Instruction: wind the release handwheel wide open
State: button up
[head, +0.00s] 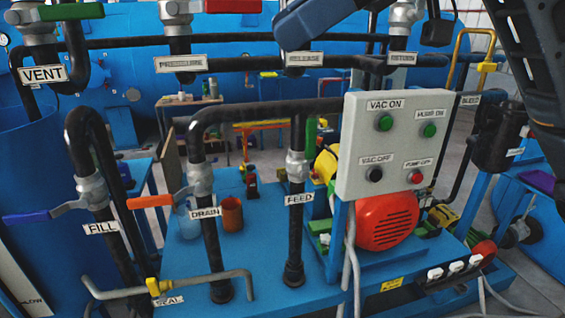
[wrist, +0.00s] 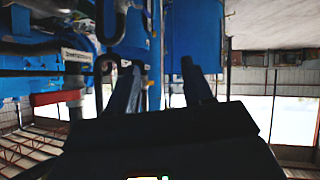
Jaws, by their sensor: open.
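A white RELEASE label (head: 305,59) hangs on a dark horizontal pipe at the top centre of the head view. No handwheel rim can be made out in either view. A blue block-like part (head: 318,18) covers the spot just above the label, and I cannot tell if it is my gripper or a fitting. In the wrist view my gripper (wrist: 161,66) shows two dark fingers spread apart with nothing held between them. Pipes and blue bodies lie beyond the fingertips, and I cannot tell the distance to them.
My dark arm fills the upper right of the head view. Labelled valves line the upper pipe, with VENT (head: 43,74) at left. A grey switch panel (head: 391,146) stands at centre right. The wrist view looks upside down and shows a red lever (wrist: 57,97) at left.

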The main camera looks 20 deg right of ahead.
jog(key=w+a+f+m+t+y+b, duration=0.1)
jog(key=w+f+m+t+b, duration=0.1)
jog(key=f+m+t, duration=1)
jog(key=shift+w+f+m+y+b, duration=0.35)
jog(key=shift+w+f+m, duration=0.65)
jog(key=shift+f, duration=3.3)
jog(key=shift+r, duration=0.1)
